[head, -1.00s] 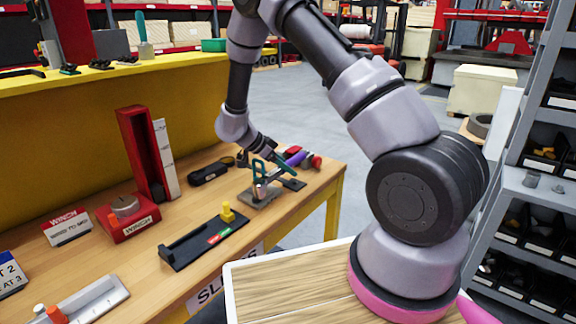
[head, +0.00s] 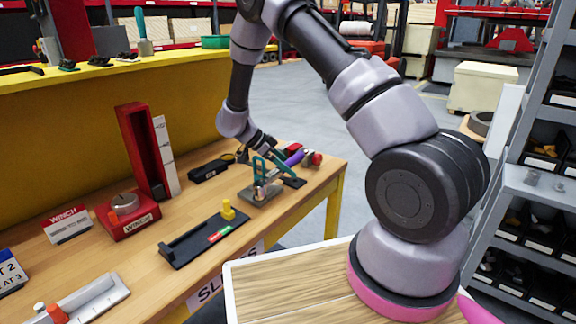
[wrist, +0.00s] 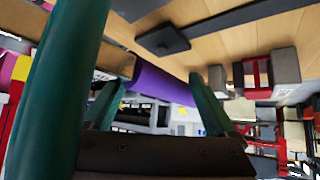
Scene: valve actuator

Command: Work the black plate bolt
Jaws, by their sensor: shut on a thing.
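The black plate bolt (head: 185,248) lies on the bench in the head view. It is a long black plate with a raised rail, a yellow knob (head: 228,209) near its far right end and green and red labels. My gripper (head: 273,166) is well behind it to the right, at a small clamp-like fixture on a grey base (head: 260,194). In the wrist view my teal fingers (wrist: 150,85) are on either side of a purple handle (wrist: 160,84), and the jaws are shut on it. The purple handle (head: 295,158) also shows in the head view. Finger contact is partly hidden.
A red winch block (head: 128,216) and a tall red stand (head: 140,150) are on the left. A black device (head: 208,170) lies behind the bolt. A red-ended part (head: 315,159) is close right of my gripper.

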